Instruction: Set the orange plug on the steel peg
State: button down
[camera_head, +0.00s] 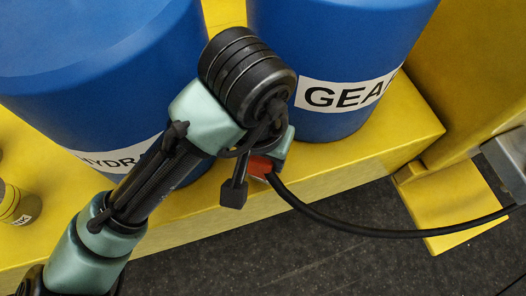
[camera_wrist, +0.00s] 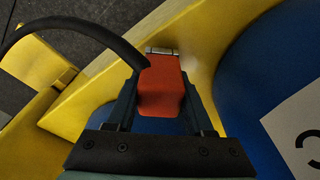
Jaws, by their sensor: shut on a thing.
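My gripper (camera_wrist: 160,108) is shut on the orange plug (camera_wrist: 162,85), which sits between the two fingers in the wrist view. A bit of metal shows at the plug's far end. A black cable (camera_wrist: 85,30) runs from the plug off to the left. In the head view the orange plug (camera_head: 261,166) shows only partly below the arm's end, and the cable (camera_head: 370,233) sags to the right toward a grey box. The plug is held in front of the yellow ledge. I cannot make out the steel peg in either view.
Two blue drums stand on the yellow ledge (camera_head: 325,165): one labelled HYDR (camera_head: 90,60) at left, one labelled GEAR (camera_head: 340,40) at right. A grey box (camera_head: 505,160) is at the far right. Dark floor (camera_head: 330,265) lies open below the ledge.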

jog(key=shift+f+b, duration=0.65)
jog(key=shift+f, duration=0.15)
dwell(0.7)
jog(key=shift+c, duration=1)
grip_release()
jog(key=r+p, duration=0.1)
jog(key=r, duration=0.3)
jog(key=s+r+p, duration=0.1)
jog(key=r, duration=0.3)
jog(key=r+p, duration=0.1)
jog(key=r, duration=0.3)
jog(key=shift+s+a+r+p, duration=0.3)
jog(key=shift+s+a+r, duration=0.1)
jog(key=shift+s, duration=0.1)
